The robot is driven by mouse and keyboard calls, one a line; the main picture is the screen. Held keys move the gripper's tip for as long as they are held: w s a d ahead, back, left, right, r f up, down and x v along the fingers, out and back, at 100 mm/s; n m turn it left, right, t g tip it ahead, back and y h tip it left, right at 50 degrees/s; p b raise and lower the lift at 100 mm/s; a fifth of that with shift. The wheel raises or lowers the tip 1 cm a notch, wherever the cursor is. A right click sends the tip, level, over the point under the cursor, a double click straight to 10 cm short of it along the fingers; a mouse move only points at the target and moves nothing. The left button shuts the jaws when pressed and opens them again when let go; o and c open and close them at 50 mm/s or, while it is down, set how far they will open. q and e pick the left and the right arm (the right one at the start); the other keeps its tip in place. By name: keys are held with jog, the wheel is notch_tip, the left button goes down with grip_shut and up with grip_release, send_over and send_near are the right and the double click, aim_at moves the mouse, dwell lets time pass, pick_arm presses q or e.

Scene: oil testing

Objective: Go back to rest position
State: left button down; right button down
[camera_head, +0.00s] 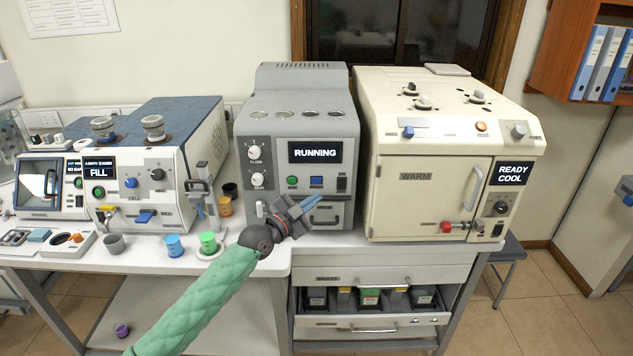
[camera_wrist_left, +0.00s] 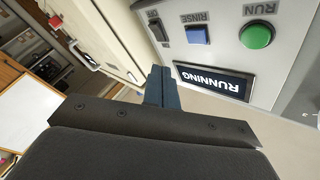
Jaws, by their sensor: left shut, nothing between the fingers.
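My left gripper (camera_head: 314,202) is in front of the lower face of the grey machine (camera_head: 292,110), whose display reads RUNNING. Its blue fingers are shut together with nothing between them. In the left wrist view the shut fingers (camera_wrist_left: 160,87) point toward the machine's front panel, beside the blue RINSE button (camera_wrist_left: 197,34) and the green RUN button (camera_wrist_left: 257,36). I cannot tell whether the fingertips touch the panel. My green-sleeved left arm comes up from the bottom of the head view. My right gripper is not in view.
A cream machine (camera_head: 450,150) reading READY COOL stands to the right. A smaller machine (camera_head: 128,200) reading FILL stands left. Blue (camera_head: 174,246) and green (camera_head: 209,243) cups stand near the table's front edge. An open drawer (camera_head: 370,318) projects below.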

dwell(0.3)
